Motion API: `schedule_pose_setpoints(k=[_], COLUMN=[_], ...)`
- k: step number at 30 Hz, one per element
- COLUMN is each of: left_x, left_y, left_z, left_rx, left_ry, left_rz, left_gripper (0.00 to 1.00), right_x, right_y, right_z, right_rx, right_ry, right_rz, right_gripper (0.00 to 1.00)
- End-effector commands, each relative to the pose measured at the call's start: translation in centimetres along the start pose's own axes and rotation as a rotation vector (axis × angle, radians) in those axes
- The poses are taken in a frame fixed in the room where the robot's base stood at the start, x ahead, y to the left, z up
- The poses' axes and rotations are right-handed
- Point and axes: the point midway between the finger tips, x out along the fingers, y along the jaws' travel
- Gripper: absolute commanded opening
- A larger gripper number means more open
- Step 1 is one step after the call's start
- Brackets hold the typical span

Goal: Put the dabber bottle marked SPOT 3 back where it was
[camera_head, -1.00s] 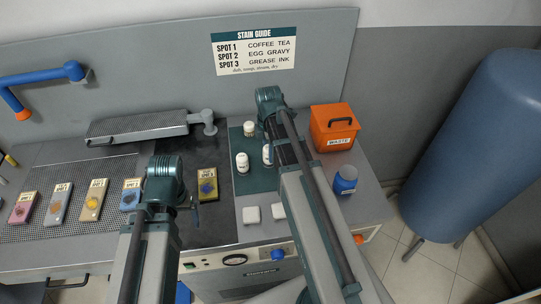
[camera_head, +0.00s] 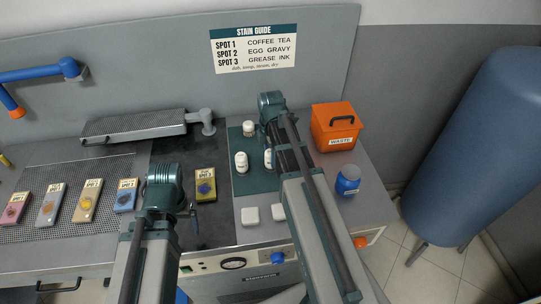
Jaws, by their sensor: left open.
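Three small white bottles stand on the green mat (camera_head: 242,184): one at the back (camera_head: 248,128), one at the front (camera_head: 241,162), and one partly hidden bottle (camera_head: 267,159) beside my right arm. Their labels are too small to read, so I cannot tell which is SPOT 3. My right gripper (camera_head: 272,112) is over the mat's right side; its fingers are hidden by its own arm. My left gripper (camera_head: 176,208) is open over the dark panel, left of the mat, with its fingers mostly hidden behind the wrist.
An orange WASTE box (camera_head: 336,141) and a blue-lidded jar (camera_head: 347,180) stand right of my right arm. Two white pads (camera_head: 250,216) lie in front of the mat. Stained swatches (camera_head: 85,201) lie left, another (camera_head: 205,185) beside my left gripper. A STAIN GUIDE sign (camera_head: 254,50) hangs behind.

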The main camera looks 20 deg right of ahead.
Motion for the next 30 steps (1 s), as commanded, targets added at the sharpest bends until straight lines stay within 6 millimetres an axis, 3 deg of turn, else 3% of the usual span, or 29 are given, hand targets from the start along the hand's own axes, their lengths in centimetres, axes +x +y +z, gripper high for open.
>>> schedule_pose_setpoints(k=[3, 17, 23, 30], left_x=[0.0, -0.7, -2.7, -6.3], left_y=[0.0, -0.1, -0.2, -0.6], left_z=[0.0, 0.0, 0.2, 0.4], left_rx=[0.000, 0.000, 0.001, 0.002], left_ry=[0.000, 0.000, 0.000, 0.000], left_rz=[0.000, 0.000, 0.000, 0.000], left_gripper=[0.86, 0.86, 0.86, 0.86], right_x=[0.0, -0.7, -2.7, -6.3], right_y=[0.0, 0.0, 0.0, 0.0], right_z=[0.0, 0.0, 0.0, 0.0], right_rx=[0.000, 0.000, 0.000, 0.000], right_ry=[0.000, 0.000, 0.000, 0.000], right_rz=[0.000, 0.000, 0.000, 0.000], right_gripper=[0.81, 0.81, 0.81, 0.81])
